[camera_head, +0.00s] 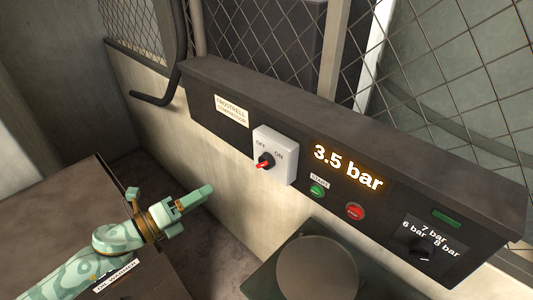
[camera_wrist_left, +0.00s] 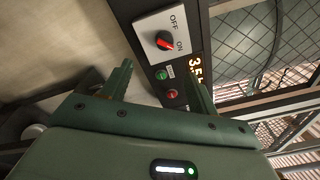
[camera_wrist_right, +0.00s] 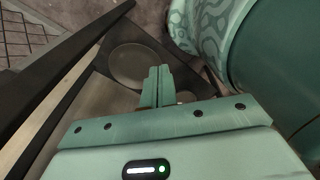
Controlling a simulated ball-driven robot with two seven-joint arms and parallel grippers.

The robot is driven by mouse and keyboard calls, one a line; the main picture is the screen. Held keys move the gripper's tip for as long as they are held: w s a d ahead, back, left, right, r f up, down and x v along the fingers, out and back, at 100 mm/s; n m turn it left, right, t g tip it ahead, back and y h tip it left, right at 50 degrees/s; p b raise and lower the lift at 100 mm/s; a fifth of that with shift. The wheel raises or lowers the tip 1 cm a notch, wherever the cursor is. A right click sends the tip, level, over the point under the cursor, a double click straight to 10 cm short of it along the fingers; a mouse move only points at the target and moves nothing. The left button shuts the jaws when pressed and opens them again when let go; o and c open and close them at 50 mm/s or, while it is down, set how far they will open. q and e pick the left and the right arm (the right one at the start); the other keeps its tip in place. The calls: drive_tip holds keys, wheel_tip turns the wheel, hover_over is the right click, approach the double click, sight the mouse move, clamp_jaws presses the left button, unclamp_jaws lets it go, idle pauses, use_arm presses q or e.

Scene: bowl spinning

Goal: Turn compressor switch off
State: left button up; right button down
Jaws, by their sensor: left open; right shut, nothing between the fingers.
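The compressor switch is a white box (camera_head: 281,153) on the dark control panel, with a black and red rotary knob (camera_head: 265,162) and the labels OFF and ON. The knob also shows in the left wrist view (camera_wrist_left: 165,41), its red part towards ON. My left gripper (camera_head: 178,200) is open and empty, to the lower left of the switch and apart from it. In the left wrist view its two fingers stand apart (camera_wrist_left: 160,85) below the switch. My right gripper (camera_wrist_right: 157,80) is shut and empty, outside the head view, near a round disc.
The panel (camera_head: 410,160) also carries a lit 3.5 bar display (camera_head: 348,167), a green start button (camera_head: 317,191), a red button (camera_head: 355,212) and a pressure selector (camera_head: 420,251). A round disc (camera_head: 317,268) lies below. A wire mesh stands behind. A brown box (camera_head: 60,205) is at left.

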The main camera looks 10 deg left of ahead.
use_arm(q)
drive_tip(key=p, duration=0.2)
approach(259, 165)
drive_tip(key=shift+m, duration=0.4)
drive_tip(key=x, duration=0.8)
drive_tip(key=shift+w+d, duration=0.2)
drive_tip(key=shift+w, duration=0.2)
drive_tip(key=shift+w+d, duration=0.25)
drive_tip(key=shift+w, duration=0.05)
drive_tip(key=c, duration=0.9)
use_arm(e)
drive_tip(key=shift+a+r, duration=0.2)
drive_tip(key=shift+r, duration=1)
